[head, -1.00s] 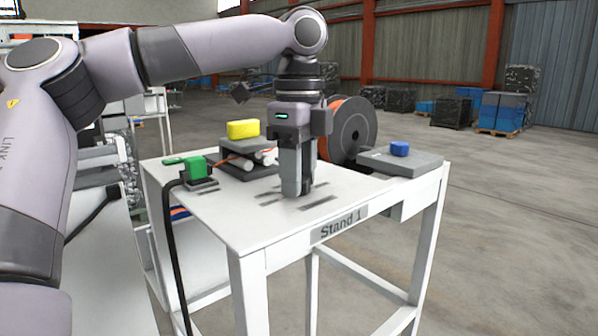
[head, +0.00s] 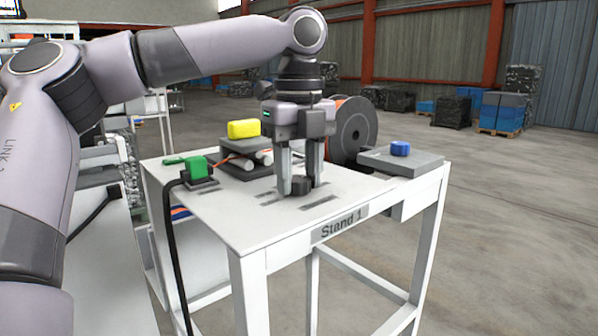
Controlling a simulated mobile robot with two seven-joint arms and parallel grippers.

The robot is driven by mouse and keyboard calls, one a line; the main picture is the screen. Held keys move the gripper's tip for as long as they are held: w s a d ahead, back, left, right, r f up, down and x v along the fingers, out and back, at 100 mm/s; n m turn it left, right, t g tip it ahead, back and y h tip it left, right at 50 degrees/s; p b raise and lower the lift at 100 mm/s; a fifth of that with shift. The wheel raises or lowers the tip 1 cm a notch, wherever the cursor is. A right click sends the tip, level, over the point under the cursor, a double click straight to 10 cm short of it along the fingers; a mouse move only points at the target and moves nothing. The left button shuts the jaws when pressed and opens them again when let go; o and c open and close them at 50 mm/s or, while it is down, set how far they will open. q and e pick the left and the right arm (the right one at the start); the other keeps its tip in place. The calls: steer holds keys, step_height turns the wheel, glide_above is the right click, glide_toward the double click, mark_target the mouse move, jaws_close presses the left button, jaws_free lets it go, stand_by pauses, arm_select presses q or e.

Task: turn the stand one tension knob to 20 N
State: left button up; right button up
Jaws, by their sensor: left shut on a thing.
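The white stand with the "Stand 1" label (head: 339,226) is in front of me in the head view. The tension knob (head: 301,187) is a small dark cylinder on the stand's top, near its front edge. My left gripper (head: 301,190) points straight down with one finger on each side of the knob and is shut on it. Dark grey marks (head: 320,202) lie on the top around the knob, too small to read, so I cannot tell the setting. My right gripper is not in view.
A yellow block (head: 243,129) tops a roller unit behind the gripper. A green block (head: 195,166) with a black cable is left. A large spool (head: 354,131) stands behind right. A grey box (head: 402,162) with a blue block (head: 400,148) is at the right.

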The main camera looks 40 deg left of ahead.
mark_target(298, 179)
arm_select(q)
steer(key=shift+r, duration=0.15)
steer(key=o, duration=1.1)
steer(key=shift+c, duration=0.2)
steer(key=shift+r, duration=3.55)
steer(key=shift+f, duration=0.1)
